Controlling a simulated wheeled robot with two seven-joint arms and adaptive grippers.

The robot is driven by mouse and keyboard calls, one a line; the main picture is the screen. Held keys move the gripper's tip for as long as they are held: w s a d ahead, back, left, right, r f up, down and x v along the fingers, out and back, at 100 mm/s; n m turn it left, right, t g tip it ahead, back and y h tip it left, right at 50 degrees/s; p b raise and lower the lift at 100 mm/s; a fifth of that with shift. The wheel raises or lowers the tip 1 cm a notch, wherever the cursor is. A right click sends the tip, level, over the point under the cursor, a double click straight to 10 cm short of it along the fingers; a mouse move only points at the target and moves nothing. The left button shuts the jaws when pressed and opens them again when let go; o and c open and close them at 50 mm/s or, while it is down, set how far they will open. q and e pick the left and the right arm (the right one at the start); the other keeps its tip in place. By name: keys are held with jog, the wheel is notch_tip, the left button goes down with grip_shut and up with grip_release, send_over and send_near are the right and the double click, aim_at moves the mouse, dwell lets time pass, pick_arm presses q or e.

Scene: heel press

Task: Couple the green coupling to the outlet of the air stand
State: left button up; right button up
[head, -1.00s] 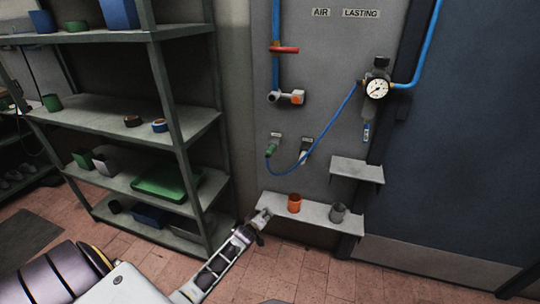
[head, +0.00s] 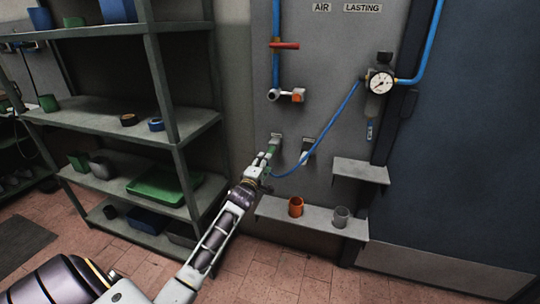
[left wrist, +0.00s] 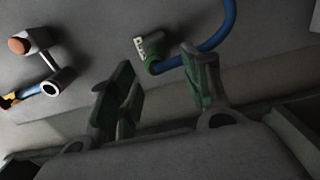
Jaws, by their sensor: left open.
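The green coupling (head: 275,145) sits in a holder on the grey panel, with the blue hose (head: 345,112) running from it. In the left wrist view the coupling (left wrist: 153,47) shows between and beyond my fingertips, apart from them. My left gripper (head: 268,157) is open at the coupling and partly hides it in the head view; its two fingers also show in the left wrist view (left wrist: 160,82). The air outlet (head: 273,96) is a silver round end under the blue pipe, beside an orange-tipped part; it also shows in the left wrist view (left wrist: 56,82). My right gripper is not in view.
A second holder (head: 307,148) is right of the coupling. A gauge (head: 380,83) joins the hose's upper end. Below, a ledge (head: 270,208) carries an orange cup (head: 296,207) and a grey cup (head: 341,216). Shelving (head: 168,105) stands close on the left.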

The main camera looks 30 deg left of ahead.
aim_at(270, 152)
pick_arm(q)
jog(key=shift+r, duration=0.3)
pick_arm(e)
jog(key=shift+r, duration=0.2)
pick_arm(q)
jog(key=shift+w+a, duration=0.1)
jog(key=b+x, duration=0.2)
jog(key=x, duration=0.3)
jog(key=shift+w+b, duration=0.1)
jog(key=shift+b, duration=0.25)
jog(key=shift+w+a, duration=0.15)
jog(key=shift+w, duration=0.15)
jog(key=shift+x, duration=1.2)
jog(key=shift+w, duration=0.25)
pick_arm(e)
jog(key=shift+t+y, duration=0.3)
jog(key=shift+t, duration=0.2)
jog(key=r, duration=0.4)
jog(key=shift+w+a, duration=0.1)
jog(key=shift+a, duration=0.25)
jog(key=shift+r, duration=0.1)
